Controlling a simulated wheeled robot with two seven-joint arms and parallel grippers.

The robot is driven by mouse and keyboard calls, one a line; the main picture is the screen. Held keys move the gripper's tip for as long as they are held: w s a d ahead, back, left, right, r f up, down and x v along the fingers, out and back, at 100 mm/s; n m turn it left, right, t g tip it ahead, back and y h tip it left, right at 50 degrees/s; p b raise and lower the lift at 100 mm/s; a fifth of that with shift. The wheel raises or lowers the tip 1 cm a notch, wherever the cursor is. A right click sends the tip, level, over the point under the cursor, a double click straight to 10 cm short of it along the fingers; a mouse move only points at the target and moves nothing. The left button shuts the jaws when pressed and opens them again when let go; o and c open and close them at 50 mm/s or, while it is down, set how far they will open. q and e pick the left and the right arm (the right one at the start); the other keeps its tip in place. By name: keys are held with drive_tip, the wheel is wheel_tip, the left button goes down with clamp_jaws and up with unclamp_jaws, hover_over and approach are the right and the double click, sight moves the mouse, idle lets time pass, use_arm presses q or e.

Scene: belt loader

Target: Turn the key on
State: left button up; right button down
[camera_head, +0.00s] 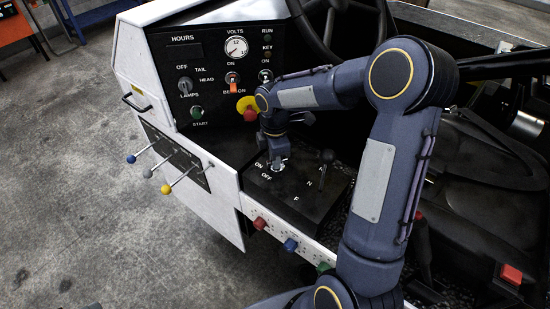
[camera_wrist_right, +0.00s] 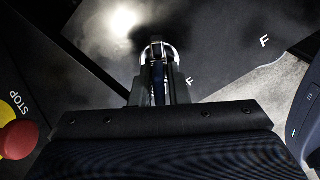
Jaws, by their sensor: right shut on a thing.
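My right gripper (camera_head: 277,156) points down at the key switch (camera_head: 277,168) on the low black console, beside the ON and OFF labels. In the right wrist view my right gripper (camera_wrist_right: 157,68) is shut on the key (camera_wrist_right: 158,84), a narrow dark-blue piece between the fingers. The silver ring of the key switch (camera_wrist_right: 143,57) shows behind the fingertips. The fingers hide most of the key, so its exact angle cannot be told. My left gripper is not in view.
A red stop button (camera_head: 250,115) on yellow sits close to my right wrist; it also shows in the wrist view (camera_wrist_right: 18,139). A black lever (camera_head: 325,162) stands right of the key switch. The upright panel (camera_head: 208,70) with switches and the steering wheel (camera_head: 345,8) are behind.

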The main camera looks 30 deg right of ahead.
drive_tip(key=shift+w+m+b, duration=0.1)
drive_tip(key=shift+m+b, duration=0.3)
drive_tip(key=shift+m, duration=1.6)
drive_tip(key=shift+d+m, duration=0.1)
drive_tip(key=shift+m, duration=0.5)
drive_tip(key=c, duration=1.4)
unclamp_jaws()
wheel_tip(320, 180, up, 7)
drive_tip(key=shift+r, duration=0.45)
